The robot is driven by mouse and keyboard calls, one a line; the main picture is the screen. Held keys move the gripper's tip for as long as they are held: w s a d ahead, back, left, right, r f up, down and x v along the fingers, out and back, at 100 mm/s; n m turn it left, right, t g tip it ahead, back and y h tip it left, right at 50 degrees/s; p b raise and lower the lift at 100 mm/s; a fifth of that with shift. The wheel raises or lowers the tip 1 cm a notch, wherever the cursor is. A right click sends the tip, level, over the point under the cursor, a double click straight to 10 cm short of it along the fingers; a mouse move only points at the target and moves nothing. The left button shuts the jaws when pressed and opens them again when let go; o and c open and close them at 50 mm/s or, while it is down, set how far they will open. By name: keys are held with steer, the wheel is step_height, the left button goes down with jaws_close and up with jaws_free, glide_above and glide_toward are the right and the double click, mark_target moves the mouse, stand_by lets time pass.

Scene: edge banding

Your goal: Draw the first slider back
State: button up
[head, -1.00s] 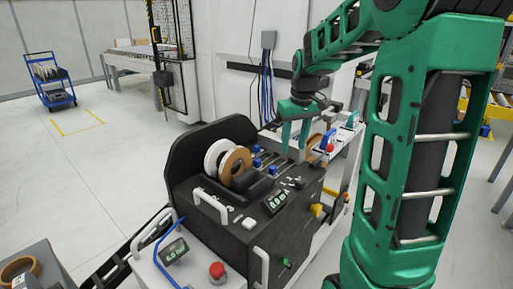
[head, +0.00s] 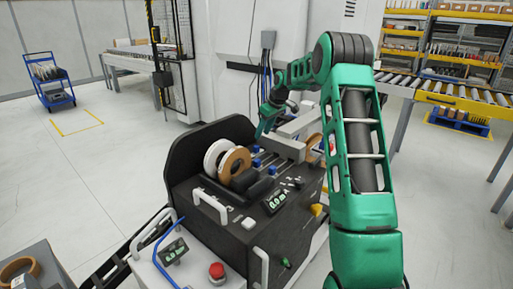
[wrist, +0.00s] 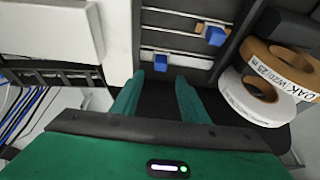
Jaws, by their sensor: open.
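Blue sliders sit on rails on the black edge banding machine (head: 262,237), behind the tape rolls. In the wrist view one blue slider (wrist: 161,63) lies just beyond the fingertips, centred between them, and a second blue slider (wrist: 215,36) is farther right. In the head view I see a far slider (head: 256,149) and a nearer one (head: 256,162). My gripper (wrist: 158,80) is open and empty, with its fingers apart and pointing at the nearest slider. In the head view my gripper (head: 263,130) is at the rails' far end; its fingertips are partly hidden.
A white roll (head: 214,157) and a brown oak roll (head: 235,160) stand beside the sliders, right of my fingers in the wrist view. A pale block (wrist: 50,30) is at left there. A red button (head: 217,270) is on the front panel.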

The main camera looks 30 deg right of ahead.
mark_target(257, 146)
steer(key=x, duration=0.9)
steer(key=shift+s, duration=0.1)
